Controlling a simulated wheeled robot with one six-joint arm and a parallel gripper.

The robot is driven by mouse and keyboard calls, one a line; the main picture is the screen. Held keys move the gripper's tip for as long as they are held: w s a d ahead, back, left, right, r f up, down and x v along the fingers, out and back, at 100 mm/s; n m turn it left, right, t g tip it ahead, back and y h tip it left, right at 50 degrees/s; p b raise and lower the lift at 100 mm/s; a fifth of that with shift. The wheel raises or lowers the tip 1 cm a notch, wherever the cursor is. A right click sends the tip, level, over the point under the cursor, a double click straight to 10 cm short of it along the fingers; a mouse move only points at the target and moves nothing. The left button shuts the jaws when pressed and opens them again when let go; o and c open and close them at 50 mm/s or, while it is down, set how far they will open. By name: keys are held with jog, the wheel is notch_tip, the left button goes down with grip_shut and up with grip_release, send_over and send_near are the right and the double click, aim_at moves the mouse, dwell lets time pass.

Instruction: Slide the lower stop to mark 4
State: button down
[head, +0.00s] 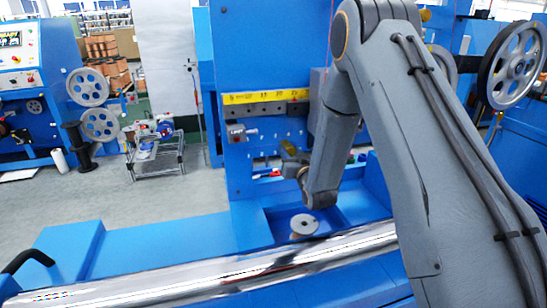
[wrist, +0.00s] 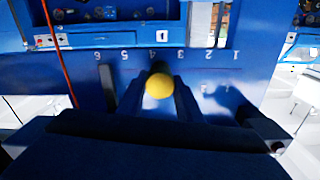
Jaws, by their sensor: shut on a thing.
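The lower stop's round yellow knob (wrist: 158,86) is near the middle of the wrist view. My gripper (wrist: 159,97) is shut on it, with one dark finger on each side. A row of upside-down numbers (wrist: 181,55), 6 at left to 1 at right, runs along the blue panel just above. The knob appears between 4 and 3, nearer 4; the angle leaves the exact alignment unclear. In the head view my arm's wrist is low in front of the blue machine, and the gripped knob cannot be made out.
A yellow scale strip (head: 265,97) and a grey stop (head: 238,133) are higher on the machine. A spool (head: 303,225) stands in a recess below my wrist. A shiny roller (head: 220,268) crosses the front. An orange cord (wrist: 59,50) hangs left of the knob.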

jog(key=shift+w+d, duration=0.15)
jog(key=shift+d, duration=0.7)
jog(key=shift+a, duration=0.1)
jog(key=c, duration=1.3)
grip_release()
jog(key=shift+o, duration=0.2)
jog(key=s+d+b, duration=0.1)
jog(key=s, duration=0.6)
jog(key=shift+s+d+b, duration=0.2)
jog(key=shift+s+b, duration=0.1)
jog(key=shift+s, duration=0.1)
